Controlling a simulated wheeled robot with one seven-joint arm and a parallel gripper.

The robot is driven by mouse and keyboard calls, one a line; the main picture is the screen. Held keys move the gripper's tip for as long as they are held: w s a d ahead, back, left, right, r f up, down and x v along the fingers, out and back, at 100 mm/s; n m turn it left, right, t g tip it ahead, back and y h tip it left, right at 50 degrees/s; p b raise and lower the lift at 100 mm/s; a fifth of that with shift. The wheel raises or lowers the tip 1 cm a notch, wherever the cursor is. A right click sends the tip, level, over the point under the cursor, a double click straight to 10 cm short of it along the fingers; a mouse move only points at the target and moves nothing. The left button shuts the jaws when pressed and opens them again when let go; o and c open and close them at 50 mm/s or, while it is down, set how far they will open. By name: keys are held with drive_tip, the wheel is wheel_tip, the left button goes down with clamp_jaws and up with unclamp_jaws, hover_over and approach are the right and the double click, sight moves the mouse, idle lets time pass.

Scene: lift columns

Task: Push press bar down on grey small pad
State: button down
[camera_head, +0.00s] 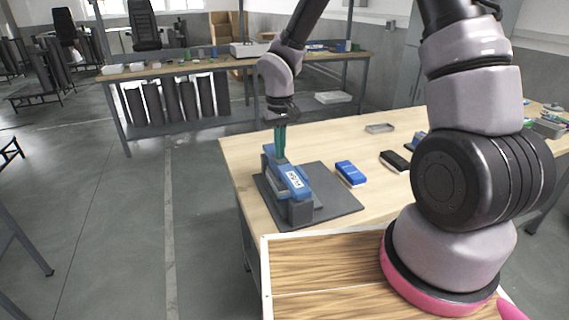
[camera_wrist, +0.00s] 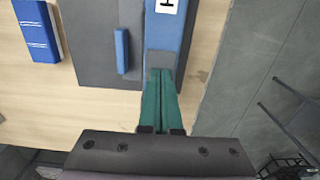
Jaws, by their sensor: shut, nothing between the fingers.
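The press has a blue press bar (camera_head: 284,176) with a white label and a dark grey body, standing on a flat dark grey board (camera_head: 335,200). In the wrist view the blue bar (camera_wrist: 168,38) runs up from a grey small pad (camera_wrist: 160,58) on its near end. My gripper (camera_head: 280,158) is shut and empty, its green fingers pointing down at the far end of the press. In the wrist view the fingertips (camera_wrist: 161,72) overlap the edge of the pad. I cannot tell whether they touch it. In the head view the pad is hidden or too small to make out.
A blue box (camera_head: 350,173) and a dark box (camera_head: 395,161) lie right of the board on the wooden table. A shallow grey tray (camera_head: 380,128) lies farther back. The table's left edge is close to the press, with open floor beyond.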

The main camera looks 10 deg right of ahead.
wheel_tip(320, 180, up, 9)
drive_tip(key=shift+f, duration=0.2)
idle(0.8)
idle(0.6)
